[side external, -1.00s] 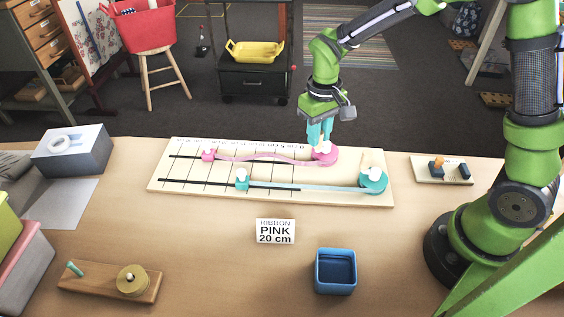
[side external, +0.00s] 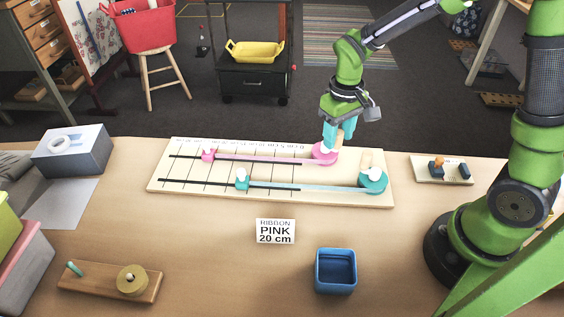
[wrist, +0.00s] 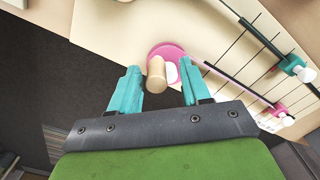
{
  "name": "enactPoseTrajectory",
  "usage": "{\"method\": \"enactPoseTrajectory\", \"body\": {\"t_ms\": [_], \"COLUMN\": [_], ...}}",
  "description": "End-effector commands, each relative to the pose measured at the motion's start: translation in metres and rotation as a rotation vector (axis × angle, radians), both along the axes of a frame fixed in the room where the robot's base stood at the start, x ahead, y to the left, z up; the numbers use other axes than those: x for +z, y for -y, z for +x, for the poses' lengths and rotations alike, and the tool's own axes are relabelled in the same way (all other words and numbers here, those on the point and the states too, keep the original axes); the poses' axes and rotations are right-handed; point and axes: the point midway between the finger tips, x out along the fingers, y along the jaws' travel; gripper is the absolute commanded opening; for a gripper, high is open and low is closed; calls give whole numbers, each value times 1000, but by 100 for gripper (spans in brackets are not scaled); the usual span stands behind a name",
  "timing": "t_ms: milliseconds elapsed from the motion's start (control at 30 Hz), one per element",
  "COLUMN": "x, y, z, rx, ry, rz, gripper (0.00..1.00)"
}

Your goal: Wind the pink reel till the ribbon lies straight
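The pink reel (side external: 325,155) sits at the right end of the far track on the cream board (side external: 160,187). Its wooden handle (wrist: 156,76) stands upright beside a white piece on the reel. The pink ribbon (side external: 265,159) runs left from the reel to the pink slider (side external: 208,155) and looks straight. My gripper (side external: 339,142) is at the reel's handle; in the wrist view its teal fingers (wrist: 160,80) are apart on either side of the handle, with gaps visible. A card (side external: 275,231) reads "RIBBON PINK 20 cm". The scale print is too small to read.
A teal reel (side external: 373,182) with a straight ribbon to a teal slider (side external: 242,180) lies on the near track. A blue box (side external: 335,271), a wooden block (side external: 110,286) and a small tray (side external: 442,181) stand around the board.

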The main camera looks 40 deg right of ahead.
Motion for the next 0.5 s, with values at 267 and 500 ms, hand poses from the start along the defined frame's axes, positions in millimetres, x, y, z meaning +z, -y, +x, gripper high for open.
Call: {"method": "enactPoseTrajectory", "body": {"t_ms": [267, 500], "x": [1, 20], "y": [0, 0], "z": [0, 1], "rx": [0, 0], "ry": [1, 4], "rz": [0, 1], "gripper": [49, 49]}}
